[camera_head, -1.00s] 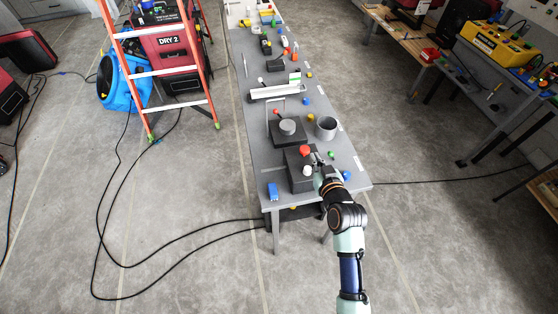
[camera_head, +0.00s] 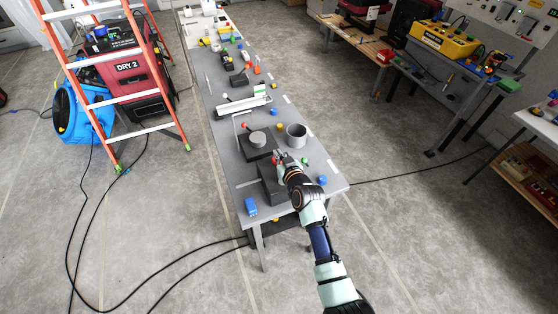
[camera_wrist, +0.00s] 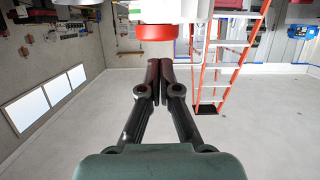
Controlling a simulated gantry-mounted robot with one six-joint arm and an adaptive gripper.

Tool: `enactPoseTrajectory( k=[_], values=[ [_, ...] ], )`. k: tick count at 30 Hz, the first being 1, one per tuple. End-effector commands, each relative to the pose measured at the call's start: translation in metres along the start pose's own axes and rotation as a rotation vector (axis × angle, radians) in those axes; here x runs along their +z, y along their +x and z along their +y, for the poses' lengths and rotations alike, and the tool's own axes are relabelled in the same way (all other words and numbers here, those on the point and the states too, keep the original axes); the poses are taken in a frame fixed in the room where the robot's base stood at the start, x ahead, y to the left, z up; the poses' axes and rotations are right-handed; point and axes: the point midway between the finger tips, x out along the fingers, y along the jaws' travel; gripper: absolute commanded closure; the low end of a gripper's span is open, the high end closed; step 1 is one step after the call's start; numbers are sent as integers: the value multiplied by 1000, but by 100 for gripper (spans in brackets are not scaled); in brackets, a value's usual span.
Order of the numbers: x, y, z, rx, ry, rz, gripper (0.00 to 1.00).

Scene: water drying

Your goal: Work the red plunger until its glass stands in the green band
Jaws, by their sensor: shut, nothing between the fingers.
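In the head view, a dark grey box (camera_head: 270,186) stands near the front end of the long table, and my arm covers part of its top. My gripper (camera_head: 279,157) is above or beside the far end of this box, with a small bit of red at it. In the wrist view, my gripper's two dark fingers (camera_wrist: 160,64) are closed together and empty. Just beyond their tips is a red disc-shaped part (camera_wrist: 154,32), probably the plunger's, against a pale body (camera_wrist: 165,10) cut off by the top edge. Contact cannot be told. I cannot make out the glass or green band.
A dark plate with a grey round weight (camera_head: 258,138) and a grey cup (camera_head: 296,135) stand just beyond the box. A blue block (camera_head: 251,207) lies at the front left corner. A blue knob (camera_head: 323,181) lies right of my arm. An orange ladder (camera_head: 110,75) stands left.

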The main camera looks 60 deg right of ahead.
Motion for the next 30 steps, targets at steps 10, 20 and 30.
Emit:
enactPoseTrajectory(
  k=[10,20,30],
  values=[
    [16,4,0,1,-1,2,100],
    [30,8,0,0,0,2,100],
    [37,9,0,-1,0,-4,100]
  ],
)
